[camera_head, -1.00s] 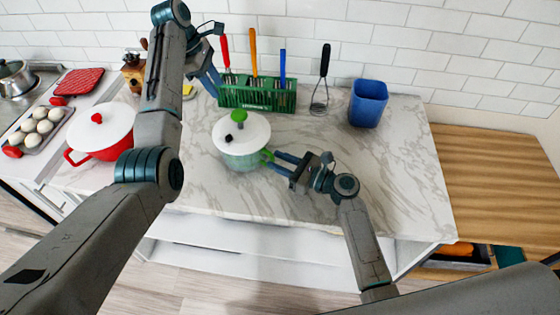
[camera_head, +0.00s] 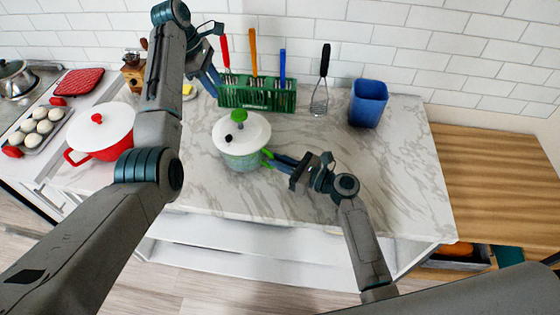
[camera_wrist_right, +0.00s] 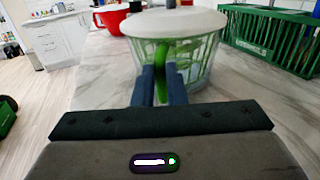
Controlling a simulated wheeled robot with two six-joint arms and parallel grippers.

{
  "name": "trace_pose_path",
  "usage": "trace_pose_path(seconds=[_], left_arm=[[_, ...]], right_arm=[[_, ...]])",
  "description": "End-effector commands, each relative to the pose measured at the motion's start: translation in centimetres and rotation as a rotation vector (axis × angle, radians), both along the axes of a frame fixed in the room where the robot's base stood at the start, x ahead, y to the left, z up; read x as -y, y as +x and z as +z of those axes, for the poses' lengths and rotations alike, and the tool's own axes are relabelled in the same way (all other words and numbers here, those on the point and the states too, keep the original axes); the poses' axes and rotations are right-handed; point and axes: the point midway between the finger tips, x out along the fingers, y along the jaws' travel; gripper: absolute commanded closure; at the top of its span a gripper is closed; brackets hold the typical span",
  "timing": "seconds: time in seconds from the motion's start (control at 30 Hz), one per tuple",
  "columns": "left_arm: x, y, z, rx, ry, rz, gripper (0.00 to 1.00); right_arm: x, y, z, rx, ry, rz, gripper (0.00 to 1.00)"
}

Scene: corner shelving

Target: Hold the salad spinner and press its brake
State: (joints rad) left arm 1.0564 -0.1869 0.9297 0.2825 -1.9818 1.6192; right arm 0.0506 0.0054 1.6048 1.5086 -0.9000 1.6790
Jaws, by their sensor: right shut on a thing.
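The salad spinner (camera_head: 241,142) stands upright on the marble counter, with a white lid, a green knob and a small black button on top. Its clear greenish bowl (camera_wrist_right: 205,62) shows in the right wrist view, with a green handle (camera_wrist_right: 161,66) facing me. My right gripper (camera_head: 272,157) is shut on this handle at the bowl's right side; its two fingers (camera_wrist_right: 160,78) flank the handle in the wrist view. My left gripper (camera_head: 214,88) points down behind and left of the spinner, apart from it. Its finger gap is not clear.
A green utensil rack (camera_head: 258,94) stands close behind the spinner. A red pot (camera_head: 100,132) is at the left. The counter's right part is clear.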

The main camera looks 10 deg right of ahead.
Motion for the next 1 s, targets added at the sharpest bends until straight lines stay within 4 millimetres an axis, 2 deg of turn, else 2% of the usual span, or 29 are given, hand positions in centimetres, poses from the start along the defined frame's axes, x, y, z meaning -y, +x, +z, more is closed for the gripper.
trace_pose_path(seconds=[0.27,0.47,0.53,0.67,1.0], left_arm=[[0.0,0.0,0.0,0.0,0.0,0.0,0.64],[0.1,0.0,0.0,0.017,-0.005,-0.041,0.99],[0.2,0.0,0.0,0.044,-0.012,-0.101,1.0],[0.5,-0.1,-0.1,0.125,-0.031,-0.284,1.0],[1.4,-0.2,-0.2,0.406,-0.077,-0.895,1.0]], right_arm=[[0.0,0.0,0.0,0.0,0.0,0.0,1.0],[0.0,0.0,0.0,0.0,0.0,0.0,1.0],[0.0,0.0,0.0,0.0,0.0,0.0,1.0],[0.0,0.0,0.0,0.0,0.0,0.0,1.0],[0.0,0.0,0.0,0.0,0.0,0.0,1.0]])
